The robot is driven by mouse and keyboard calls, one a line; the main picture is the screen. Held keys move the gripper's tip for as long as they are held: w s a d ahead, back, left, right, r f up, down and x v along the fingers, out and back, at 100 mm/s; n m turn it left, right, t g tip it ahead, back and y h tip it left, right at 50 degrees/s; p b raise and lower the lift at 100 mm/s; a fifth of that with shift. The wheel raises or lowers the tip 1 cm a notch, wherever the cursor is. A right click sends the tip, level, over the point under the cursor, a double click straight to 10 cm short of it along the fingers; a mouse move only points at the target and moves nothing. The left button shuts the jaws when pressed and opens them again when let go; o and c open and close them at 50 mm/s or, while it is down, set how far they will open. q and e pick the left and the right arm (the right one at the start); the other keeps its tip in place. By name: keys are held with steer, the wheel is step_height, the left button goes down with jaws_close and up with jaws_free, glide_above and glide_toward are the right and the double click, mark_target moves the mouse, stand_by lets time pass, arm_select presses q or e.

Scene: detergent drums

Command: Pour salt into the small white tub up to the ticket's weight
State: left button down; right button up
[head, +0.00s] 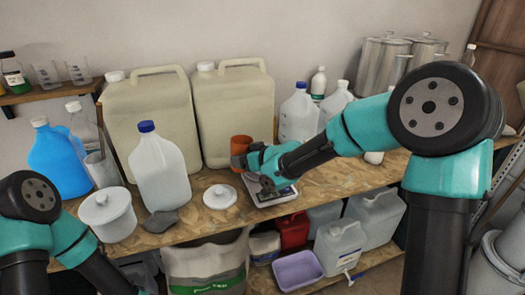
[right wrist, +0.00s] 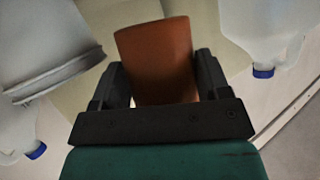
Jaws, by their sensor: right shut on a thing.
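My right gripper (head: 250,160) is shut on an orange-brown cup (head: 241,144) above the back of the bench. In the right wrist view the cup (right wrist: 155,60) sits between both fingers; its contents are not visible. A scale (head: 272,196) lies just below the gripper and is partly hidden by it. A white tub with a knobbed top (head: 107,217) stands at the left front, and a round white lid (head: 220,197) lies on the bench. I cannot tell which item is the small tub, and no ticket is readable. My left arm shows at the lower left, but its gripper is out of frame.
Two large beige canisters (head: 150,115) stand behind the cup. A clear blue-capped jug (head: 158,170) and a blue jug (head: 58,160) are at left. A dark grey piece (head: 160,222) lies in front. Metal pots (head: 380,65) stand at the back right. Containers fill the lower shelf.

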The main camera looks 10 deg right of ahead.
steer(key=shift+s+a+f+n+h, duration=0.15)
steer(key=shift+f+n, duration=0.1)
steer(key=shift+f, duration=0.55)
steer(key=shift+a+f+n+h, duration=0.15)
steer(key=shift+f+n, duration=0.1)
steer(key=shift+f, duration=0.55)
steer(key=shift+r, duration=3)
steer(key=shift+d, duration=0.1)
